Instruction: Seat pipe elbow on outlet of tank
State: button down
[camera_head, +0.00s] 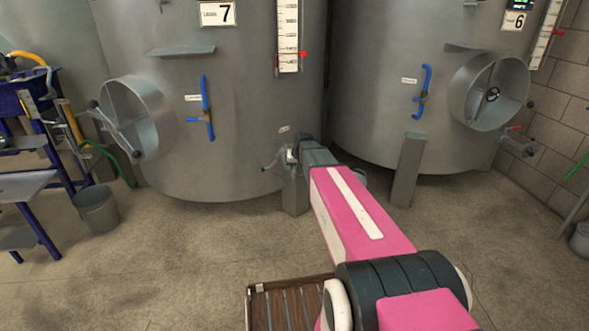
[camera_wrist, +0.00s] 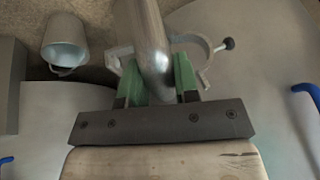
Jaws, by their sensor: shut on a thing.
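The tank (camera_head: 240,110) with sign 7 fills the middle of the head view. My gripper (camera_head: 291,156) is low at its front wall, by the outlet area; the outlet itself cannot be made out. In the wrist view my gripper (camera_wrist: 165,82) has its green fingers shut on the shiny metal pipe elbow (camera_wrist: 150,38). The elbow runs up out of the top of that view. An open metal clamp (camera_wrist: 203,60) with a black-tipped bolt spreads out on both sides of the elbow behind the fingers. Whether the elbow touches the outlet is hidden.
The second tank (camera_head: 385,90), with sign 6, stands at right. A grey bucket (camera_head: 97,212) is on the floor at left, beside a blue-framed stand (camera_head: 62,130). A slatted wooden crate (camera_head: 262,284) is at the bottom. Open floor lies left of the crate.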

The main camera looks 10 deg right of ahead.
jog(key=shift+w+f, duration=1)
jog(key=shift+w, duration=2.35)
notch_tip(320, 180, down, 9)
jog(key=shift+r, duration=0.2)
jog(key=shift+f, duration=0.6)
jog(key=c, duration=0.8)
grip_release()
jog(key=v, duration=1)
jog(key=shift+s+r, duration=0.15)
jog(key=shift+r, duration=0.2)
